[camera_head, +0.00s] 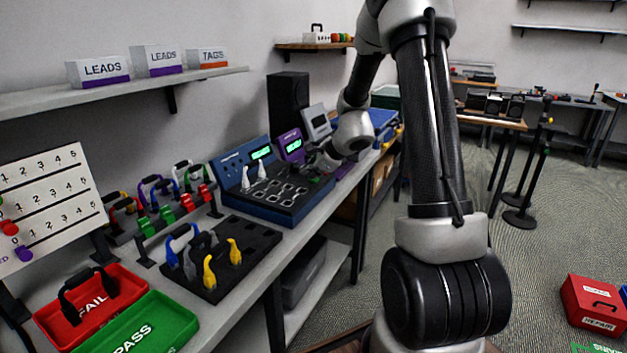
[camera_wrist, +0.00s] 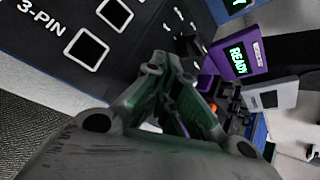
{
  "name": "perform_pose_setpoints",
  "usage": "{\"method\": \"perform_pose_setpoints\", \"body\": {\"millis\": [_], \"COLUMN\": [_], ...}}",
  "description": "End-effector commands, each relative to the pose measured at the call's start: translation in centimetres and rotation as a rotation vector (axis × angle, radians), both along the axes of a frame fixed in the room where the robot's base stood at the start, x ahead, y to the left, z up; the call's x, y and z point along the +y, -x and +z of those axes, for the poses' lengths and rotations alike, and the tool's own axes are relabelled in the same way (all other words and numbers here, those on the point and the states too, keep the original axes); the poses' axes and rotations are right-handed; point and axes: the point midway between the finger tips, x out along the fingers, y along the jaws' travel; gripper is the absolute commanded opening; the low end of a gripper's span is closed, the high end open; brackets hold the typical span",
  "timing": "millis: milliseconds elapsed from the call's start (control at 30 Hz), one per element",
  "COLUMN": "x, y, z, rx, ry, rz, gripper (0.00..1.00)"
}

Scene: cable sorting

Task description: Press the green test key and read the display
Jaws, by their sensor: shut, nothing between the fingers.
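The blue test unit (camera_head: 228,170) sits on the bench with a lit green display (camera_head: 261,153) and a black panel (camera_head: 262,196) of square sockets. The panel fills the upper left of the wrist view, with "3-PIN" printed on it. My gripper (camera_head: 318,168) is over the panel's right end; in the wrist view my gripper (camera_wrist: 172,65) is shut and empty. A small green patch (camera_head: 314,181) shows beneath it, perhaps the green key; the gripper partly hides it. I cannot tell whether the fingers touch it. The blue unit's display text is too small to read.
A purple unit (camera_wrist: 211,72) stands behind, its display (camera_wrist: 237,58) reading "READY". White plugs (camera_head: 261,170) stand on the panel's left part. A black foam tray (camera_head: 257,236) with blue and yellow plugs, a red FAIL tray (camera_head: 122,299) and a green PASS tray (camera_head: 168,307) lie nearer.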

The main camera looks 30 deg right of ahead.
Motion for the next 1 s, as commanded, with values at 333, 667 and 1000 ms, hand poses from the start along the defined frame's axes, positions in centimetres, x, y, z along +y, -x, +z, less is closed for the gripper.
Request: {"method": "perform_pose_setpoints", "body": {"millis": [333,667,1000], "x": [0.0,0.0,0.0], "y": [0.0,0.0,0.0], "z": [-0.3,0.4,1.3], "rx": [0.0,-0.002,0.001], "ry": [-0.001,0.0,-0.001], "rz": [-0.001,0.001,0.0], "gripper": [0.0,0.0,0.0]}}
